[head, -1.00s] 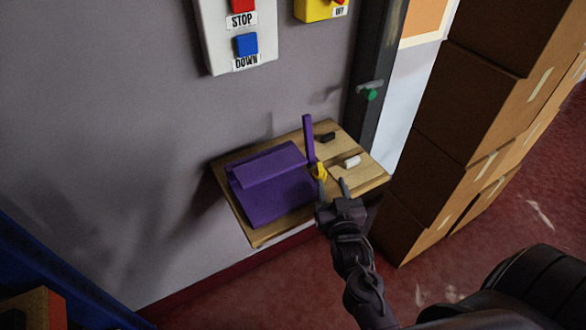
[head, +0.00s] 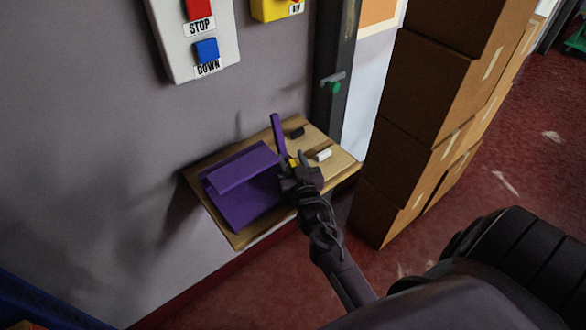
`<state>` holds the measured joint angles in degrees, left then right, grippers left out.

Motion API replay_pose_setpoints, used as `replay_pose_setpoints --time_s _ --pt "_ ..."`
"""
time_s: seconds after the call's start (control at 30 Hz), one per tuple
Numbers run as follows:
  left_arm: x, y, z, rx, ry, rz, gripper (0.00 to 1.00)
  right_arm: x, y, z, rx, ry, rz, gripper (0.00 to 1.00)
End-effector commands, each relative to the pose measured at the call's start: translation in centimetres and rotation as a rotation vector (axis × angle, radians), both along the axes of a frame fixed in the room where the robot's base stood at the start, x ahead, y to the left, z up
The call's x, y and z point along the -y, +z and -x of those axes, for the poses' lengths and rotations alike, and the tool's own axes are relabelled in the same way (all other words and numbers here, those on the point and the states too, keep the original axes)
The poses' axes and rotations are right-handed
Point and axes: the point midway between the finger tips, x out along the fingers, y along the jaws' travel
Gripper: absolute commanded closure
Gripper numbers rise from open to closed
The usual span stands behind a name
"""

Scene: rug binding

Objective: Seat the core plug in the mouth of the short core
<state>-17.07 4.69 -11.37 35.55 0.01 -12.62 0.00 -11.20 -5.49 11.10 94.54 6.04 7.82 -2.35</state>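A small yellow piece (head: 293,162), which may be the core plug, is on the wooden shelf beside a purple box-like holder (head: 240,185). My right gripper (head: 296,162) is right at the yellow piece, with its fingers around or just in front of it. The piece is mostly hidden, and I cannot tell whether the fingers have closed on it. I cannot make out the short core or its mouth in this view. My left gripper is not in view.
The wooden shelf (head: 340,168) also carries an upright purple strip (head: 278,135), a black block (head: 297,132) and a white block (head: 323,155). Stacked cardboard boxes (head: 430,95) stand close on the right. A control panel (head: 190,55) is on the wall above.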

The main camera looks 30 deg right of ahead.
Motion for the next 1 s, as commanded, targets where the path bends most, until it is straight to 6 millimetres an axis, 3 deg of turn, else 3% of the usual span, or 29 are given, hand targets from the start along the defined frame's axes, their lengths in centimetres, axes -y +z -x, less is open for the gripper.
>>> replay_pose_setpoints --time_s 0.07,0.37,0.77,1.0 --pt "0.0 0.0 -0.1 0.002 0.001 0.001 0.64 0.0 0.0 0.0 0.0 0.0 0.0 0.6" --pt "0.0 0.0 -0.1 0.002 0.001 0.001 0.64 0.0 0.0 0.0 0.0 0.0 0.0 0.99" --pt "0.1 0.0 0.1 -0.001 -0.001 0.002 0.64 0.0 0.2 0.3 0.0 0.0 0.0 1.0" --pt "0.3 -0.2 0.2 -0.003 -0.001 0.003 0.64 0.1 1.7 2.1 -0.001 0.0 0.0 1.0"
